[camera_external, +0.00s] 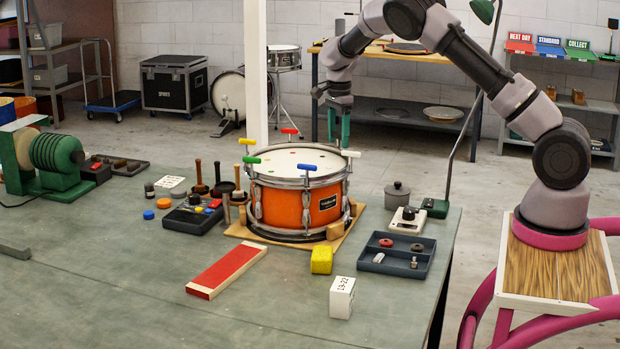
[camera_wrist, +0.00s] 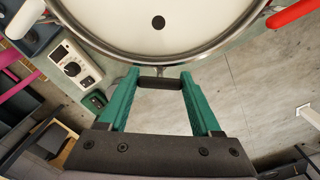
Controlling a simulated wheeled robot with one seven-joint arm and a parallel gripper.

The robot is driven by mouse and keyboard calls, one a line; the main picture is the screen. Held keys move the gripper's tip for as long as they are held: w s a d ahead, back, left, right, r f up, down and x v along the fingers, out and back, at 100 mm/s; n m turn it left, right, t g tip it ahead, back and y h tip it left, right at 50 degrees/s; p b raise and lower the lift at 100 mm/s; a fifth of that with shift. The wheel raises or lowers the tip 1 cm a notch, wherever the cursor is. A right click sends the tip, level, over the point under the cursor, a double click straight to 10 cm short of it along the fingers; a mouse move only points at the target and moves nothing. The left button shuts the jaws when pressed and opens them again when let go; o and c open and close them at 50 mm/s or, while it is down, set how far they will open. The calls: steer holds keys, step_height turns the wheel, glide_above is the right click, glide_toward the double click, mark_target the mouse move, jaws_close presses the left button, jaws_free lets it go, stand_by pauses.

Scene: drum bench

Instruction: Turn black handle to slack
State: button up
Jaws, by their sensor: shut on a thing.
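The orange snare drum (camera_external: 290,206) stands on a wooden board on the bench, its white head up. Coloured T-handles stand around its rim. In the wrist view the black handle (camera_wrist: 160,84) lies crosswise between my green fingertips, just outside the drum's metal rim (camera_wrist: 160,60). My gripper (camera_wrist: 160,86) is shut on it, one finger at each end. In the external view my gripper (camera_external: 339,136) points down at the drum's back right edge, and I cannot make out the black handle there. A black dot (camera_wrist: 158,22) marks the head near this handle.
The white handle (camera_external: 350,153) and red handle (camera_external: 289,131) are the neighbours on either side. A white dial box (camera_external: 407,220), lidded pot (camera_external: 397,195) and dark tray (camera_external: 397,256) stand right of the drum. The front left of the bench is mostly clear.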

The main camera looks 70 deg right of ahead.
steer(key=n, duration=0.5)
steer(key=shift+n, duration=0.3)
steer(key=n, duration=0.5)
steer(key=shift+r, duration=0.1)
steer(key=n, duration=0.5)
steer(key=shift+n, duration=2.7)
steer(key=o, duration=1.4)
